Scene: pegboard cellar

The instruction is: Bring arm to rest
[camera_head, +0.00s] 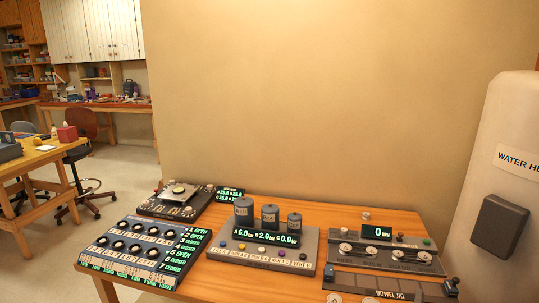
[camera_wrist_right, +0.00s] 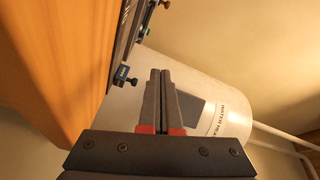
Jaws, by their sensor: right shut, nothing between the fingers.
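My right gripper (camera_wrist_right: 160,76) shows in the right wrist view. Its two dark fingers, with red patches at their bases, are together with nothing between them. The fingers stand clear of the wooden table (camera_wrist_right: 45,60), which fills the left of that view, and the white water heater (camera_wrist_right: 215,85) lies behind them. I cannot make out either gripper in the head view. My left gripper is in neither view.
The table (camera_head: 210,283) carries a switch panel (camera_head: 140,256), a console with three grey cylinders (camera_head: 262,256), a gauge panel (camera_head: 385,258) and a dowel jig (camera_head: 385,287). The water heater (camera_head: 500,150) stands at the right. Open floor (camera_head: 125,175) lies left.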

